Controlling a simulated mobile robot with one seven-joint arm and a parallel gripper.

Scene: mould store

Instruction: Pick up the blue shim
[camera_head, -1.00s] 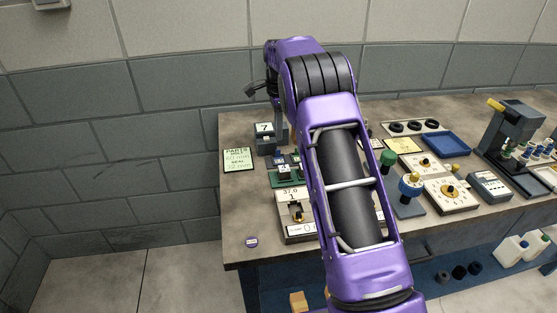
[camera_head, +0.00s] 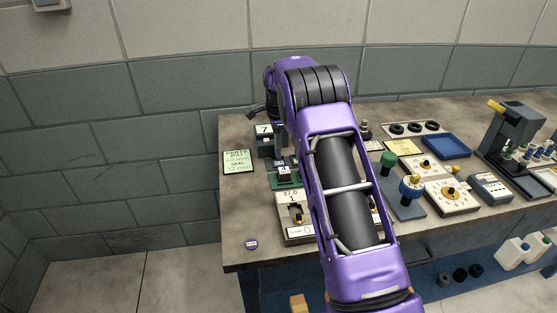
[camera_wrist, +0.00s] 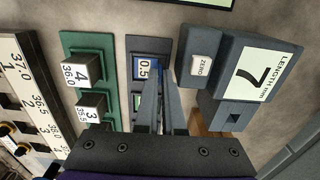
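The blue shim (camera_wrist: 138,69), with a white 0.5 label, lies in a dark grey holder (camera_wrist: 136,46) in the wrist view. My gripper (camera_wrist: 164,74) reaches over the holder from below in the picture, its fingertips just right of the label and covering part of the holder. The fingers look close together; whether a gap is left between the tips is unclear, as is whether they touch the shim.
Right of the fingers stands a grey length gauge (camera_wrist: 232,70) reading 7, with a ZERO button. To the left are a green holder (camera_wrist: 110,45) with blocks marked 4 and 3 and a pale numbered board (camera_wrist: 18,75). A blue tray (camera_head: 446,146) lies farther right on the bench.

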